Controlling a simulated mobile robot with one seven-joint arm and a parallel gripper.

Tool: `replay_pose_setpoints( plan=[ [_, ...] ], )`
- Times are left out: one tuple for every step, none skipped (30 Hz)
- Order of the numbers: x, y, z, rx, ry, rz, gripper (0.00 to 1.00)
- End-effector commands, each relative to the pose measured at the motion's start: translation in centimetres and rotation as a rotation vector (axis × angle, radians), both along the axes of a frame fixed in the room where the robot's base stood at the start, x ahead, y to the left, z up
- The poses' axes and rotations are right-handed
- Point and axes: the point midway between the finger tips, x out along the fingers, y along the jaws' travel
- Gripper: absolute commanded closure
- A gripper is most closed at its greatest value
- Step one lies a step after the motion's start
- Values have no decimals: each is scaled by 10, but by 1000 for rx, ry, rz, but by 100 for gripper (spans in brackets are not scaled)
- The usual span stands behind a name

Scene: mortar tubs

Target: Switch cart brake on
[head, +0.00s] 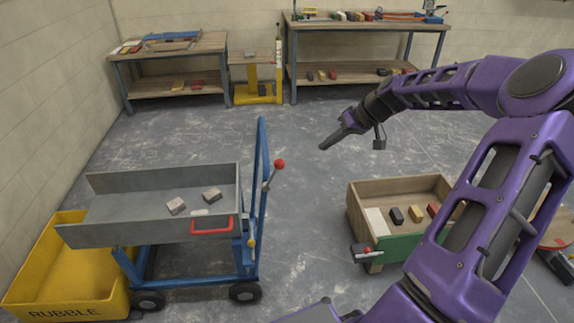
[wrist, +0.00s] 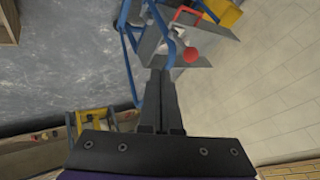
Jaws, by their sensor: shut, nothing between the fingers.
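The cart has a grey tray (head: 110,206) on a blue wheeled frame and stands at the left. A short lever with a red knob (head: 279,164) sticks up and out from its blue upright; the knob also shows in the wrist view (wrist: 191,55). A yellow knob (head: 251,243) sits lower on the frame. I cannot tell for certain which is the brake control. My gripper (head: 324,147) is shut and empty, to the right of the red knob and apart from it. In the wrist view the fingertips (wrist: 158,72) lie just left of the knob.
A yellow rubble tub (head: 62,295) stands against the cart's left. A wooden crate (head: 400,187) with a green front and several blocks is at the right. A red handle (head: 211,231) is on the tray's side. Benches line the back wall; the floor between cart and crate is clear.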

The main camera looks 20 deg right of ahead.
Motion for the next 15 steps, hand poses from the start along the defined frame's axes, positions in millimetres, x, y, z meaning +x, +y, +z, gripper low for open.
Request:
replay_pose_setpoints(
  plan=[
    [-3,-5,2,3,-9,-2,100],
    [-4,-6,3,3,-12,-1,100],
    [-5,-8,4,3,-15,-1,100],
    [-6,-9,5,4,-17,-1,100],
    [-6,-9,5,5,-18,0,100],
    [-6,-9,5,4,-19,1,100],
    [-7,-9,6,5,-19,2,100],
    [-7,-9,6,5,-19,2,100],
    [-6,-9,6,5,-19,2,100],
    [-6,-9,6,5,-19,2,100],
    [-6,-9,5,4,-19,1,100],
    [-6,-9,5,4,-19,1,100],
    [-6,-9,5,4,-19,1,100],
    [-6,-9,5,4,-19,1,100],
    [-6,-9,5,4,-19,1,100]
  ],
)
